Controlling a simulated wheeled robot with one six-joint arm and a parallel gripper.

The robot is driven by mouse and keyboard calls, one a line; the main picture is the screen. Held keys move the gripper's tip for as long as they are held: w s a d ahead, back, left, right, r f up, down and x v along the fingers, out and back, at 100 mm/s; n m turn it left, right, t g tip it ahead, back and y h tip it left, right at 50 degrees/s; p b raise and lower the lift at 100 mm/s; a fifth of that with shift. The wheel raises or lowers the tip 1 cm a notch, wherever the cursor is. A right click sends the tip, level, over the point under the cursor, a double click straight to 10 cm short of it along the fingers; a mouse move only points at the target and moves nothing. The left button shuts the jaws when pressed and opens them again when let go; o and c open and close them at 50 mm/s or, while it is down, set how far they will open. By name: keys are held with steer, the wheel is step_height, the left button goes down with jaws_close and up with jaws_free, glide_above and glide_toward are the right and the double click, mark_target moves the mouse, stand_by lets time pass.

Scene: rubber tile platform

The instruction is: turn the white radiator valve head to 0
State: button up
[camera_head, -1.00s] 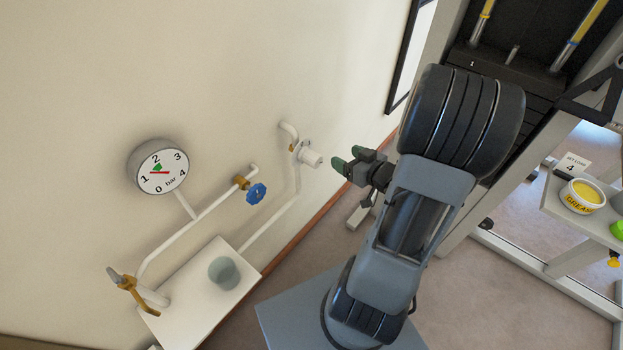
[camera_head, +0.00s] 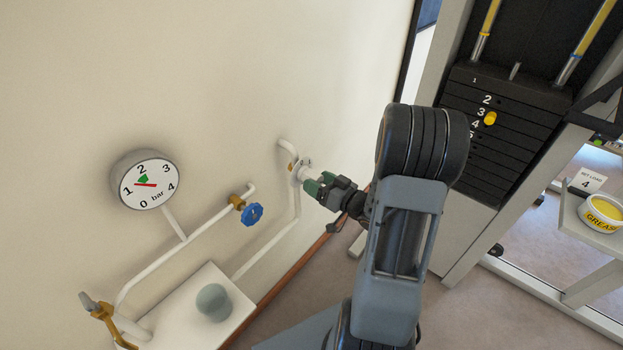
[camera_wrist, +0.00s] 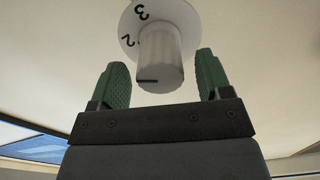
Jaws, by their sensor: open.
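The white radiator valve head (camera_head: 303,174) sits on a white pipe on the wall, mostly hidden behind my gripper in the head view. In the wrist view the valve head (camera_wrist: 160,62) shows a ribbed knob with a dark mark near its front edge, and a white dial behind it with the numbers 2 and 3. My gripper (camera_head: 318,182) is open at the valve head. In the wrist view its two green fingers (camera_wrist: 160,82) stand on either side of the knob's end, with a gap at each side. The 0 is not visible.
A blue handwheel (camera_head: 252,214) on a pipe and a round pressure gauge (camera_head: 149,182) are to the left. A brass-coloured lever valve (camera_head: 103,312) and a grey-green cup (camera_head: 213,302) on a white shelf (camera_head: 180,318) are lower left. A weight stack (camera_head: 492,130) stands right.

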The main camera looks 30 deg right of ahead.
steer(key=shift+x, duration=1.5)
steer(key=c, duration=0.9)
